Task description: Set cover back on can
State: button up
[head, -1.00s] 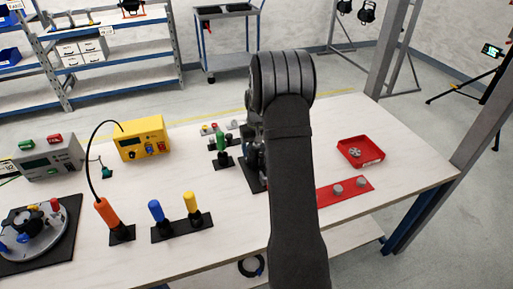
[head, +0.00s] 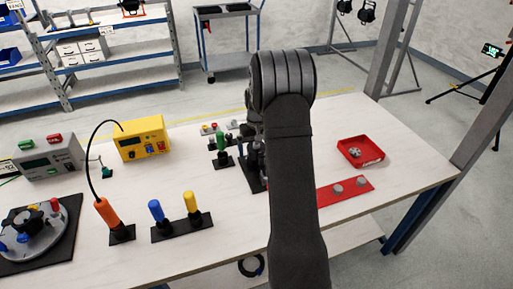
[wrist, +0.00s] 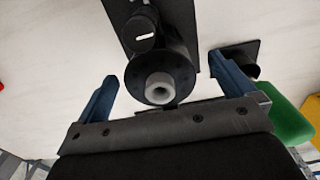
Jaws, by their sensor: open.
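In the wrist view a round black body with a grey ring-shaped nub (wrist: 160,85) lies between my gripper's two blue fingers. A smaller black cylinder (wrist: 140,32) with a white mark on top stands behind it on a black base plate (wrist: 181,16). I cannot tell for sure which of these is the can and which the cover. My gripper (wrist: 165,70) is open, with a gap on both sides of the round body. In the head view my arm hides most of this spot; only part of the dark plate (head: 251,177) and dark parts on it show.
A green-handled tool in a black stand (head: 222,150) is close by on the left. A red tray (head: 377,158) and a red strip with two grey discs (head: 330,196) are to the right. Blue and yellow handles (head: 155,210) and an orange tool (head: 107,212) stand nearer the front left.

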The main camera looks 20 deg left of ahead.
notch_tip(320, 180, up, 17)
dwell(0.4)
notch_tip(320, 180, down, 17)
jog(key=shift+f, duration=0.15)
dwell(0.6)
